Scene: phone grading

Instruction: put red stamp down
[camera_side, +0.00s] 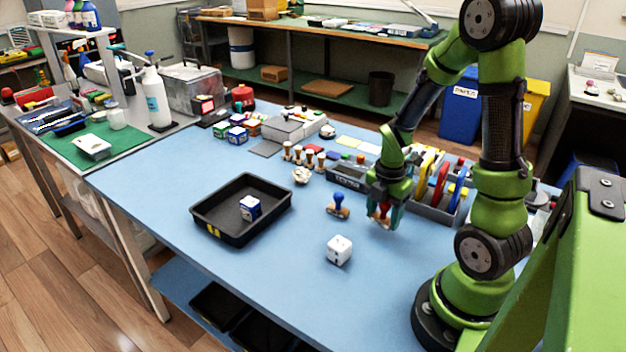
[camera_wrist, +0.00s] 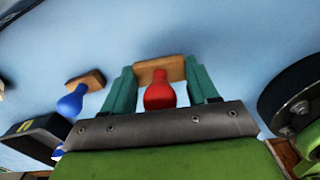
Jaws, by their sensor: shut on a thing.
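The red stamp has a red handle and a wooden base; it shows in the side view (camera_side: 383,210) and in the wrist view (camera_wrist: 159,92). My gripper (camera_side: 384,216) is shut on it, one teal finger on each side, as the wrist view also shows (camera_wrist: 163,85). The stamp is upright, at or just above the blue table (camera_side: 290,290); I cannot tell if its base touches. A blue stamp (camera_side: 338,206) stands on the table to the left of my gripper, also seen in the wrist view (camera_wrist: 75,98).
A white cube (camera_side: 339,250) sits in front of the stamps. A black tray (camera_side: 215,228) holding a blue-and-white cube (camera_side: 250,208) lies to the left. A rack with coloured tools (camera_side: 440,210) stands close to the right of my gripper. Small wooden stamps (camera_side: 309,157) stand behind. The table's front is clear.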

